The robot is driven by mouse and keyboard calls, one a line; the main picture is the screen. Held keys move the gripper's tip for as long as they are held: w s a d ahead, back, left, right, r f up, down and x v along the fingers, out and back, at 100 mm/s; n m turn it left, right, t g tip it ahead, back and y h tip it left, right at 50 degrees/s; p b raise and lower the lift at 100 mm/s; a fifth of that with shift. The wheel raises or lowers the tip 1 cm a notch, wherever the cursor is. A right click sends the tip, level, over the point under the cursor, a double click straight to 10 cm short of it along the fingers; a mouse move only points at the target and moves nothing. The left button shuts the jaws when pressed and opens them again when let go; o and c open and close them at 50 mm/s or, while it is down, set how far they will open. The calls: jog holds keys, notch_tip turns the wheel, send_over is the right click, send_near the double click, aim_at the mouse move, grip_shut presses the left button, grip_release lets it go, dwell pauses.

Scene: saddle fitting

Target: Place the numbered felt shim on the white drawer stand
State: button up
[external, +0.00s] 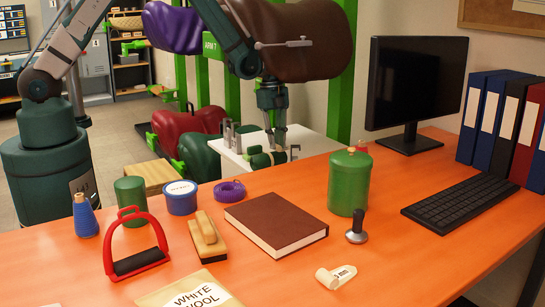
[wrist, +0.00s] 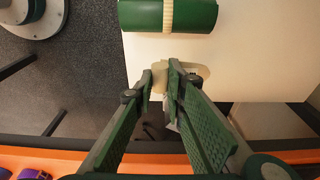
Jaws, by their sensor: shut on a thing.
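A cream felt shim (external: 336,276) with printed "mm" marking lies on the orange table, near its front edge. My gripper (external: 277,143) is low over the white drawer stand (external: 314,142), behind the table. In the wrist view my gripper (wrist: 167,72) is shut on a small cream piece (wrist: 159,76). The fingers hide much of this piece, and I cannot read a number on it. The white stand top (wrist: 250,55) lies below the fingertips; I cannot tell whether the piece touches it.
A green roll with a cream band (wrist: 168,15) lies on the stand close to my fingertips. Small metal items (external: 230,135) stand at its left. A green canister (external: 349,180), a brown book (external: 276,222) and a red stirrup (external: 136,246) are on the table.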

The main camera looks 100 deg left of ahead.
jog(key=shift+f+b, duration=0.6)
jog(key=shift+f, duration=2.5)
jog(key=shift+f+b, duration=0.4)
jog(key=shift+f, duration=1.5)
jog(key=shift+f, duration=0.15)
jog(key=o, duration=0.8)
jog(key=shift+c, duration=0.2)
jog(key=shift+r, duration=0.25)
jog(key=shift+s+a+r+p, duration=0.1)
jog(key=shift+r+p, duration=0.4)
jog(key=shift+r, duration=2)
jog(key=shift+s+a+r+p, duration=0.1)
jog(key=shift+r+p, duration=0.4)
jog(key=shift+r, duration=1.95)
